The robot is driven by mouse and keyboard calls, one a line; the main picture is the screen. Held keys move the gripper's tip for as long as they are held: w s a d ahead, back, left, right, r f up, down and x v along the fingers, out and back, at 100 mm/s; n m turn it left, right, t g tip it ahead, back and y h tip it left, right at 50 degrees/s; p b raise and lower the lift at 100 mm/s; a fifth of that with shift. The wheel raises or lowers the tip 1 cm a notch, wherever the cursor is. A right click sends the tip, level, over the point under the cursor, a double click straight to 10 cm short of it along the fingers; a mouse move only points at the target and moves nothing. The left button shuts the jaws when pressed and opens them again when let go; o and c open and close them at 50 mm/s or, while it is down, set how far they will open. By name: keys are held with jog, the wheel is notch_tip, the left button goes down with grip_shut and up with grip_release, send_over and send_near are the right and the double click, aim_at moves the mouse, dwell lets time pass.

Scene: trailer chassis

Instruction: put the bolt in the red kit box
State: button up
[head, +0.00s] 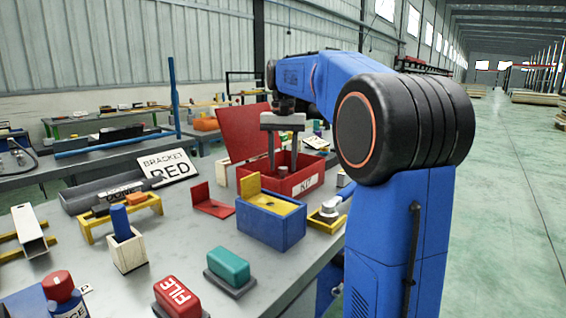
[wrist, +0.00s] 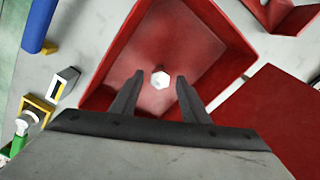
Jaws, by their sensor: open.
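The red kit box (head: 305,183) stands open on the grey table, labelled "KIT", its red lid tilted up behind it. In the wrist view the box (wrist: 215,35) fills the upper middle. A pale bolt (wrist: 160,79) with a hexagonal head shows inside the box outline, seen from above. My gripper (wrist: 159,76) is open, its two dark fingers on either side of the bolt with gaps visible. In the head view my gripper (head: 283,165) points down into the box. How far the bolt's shank reaches is hidden beneath its head.
A blue box (head: 270,224) with a yellow top stands just in front of the kit box. A red angled bracket (head: 211,207) lies to its left. A teal block (head: 229,267) and a red "FILE" block (head: 177,297) sit nearer the front.

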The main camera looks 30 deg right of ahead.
aim_at(283, 168)
notch_tip(283, 168, up, 12)
dwell(0.5)
dwell(0.5)
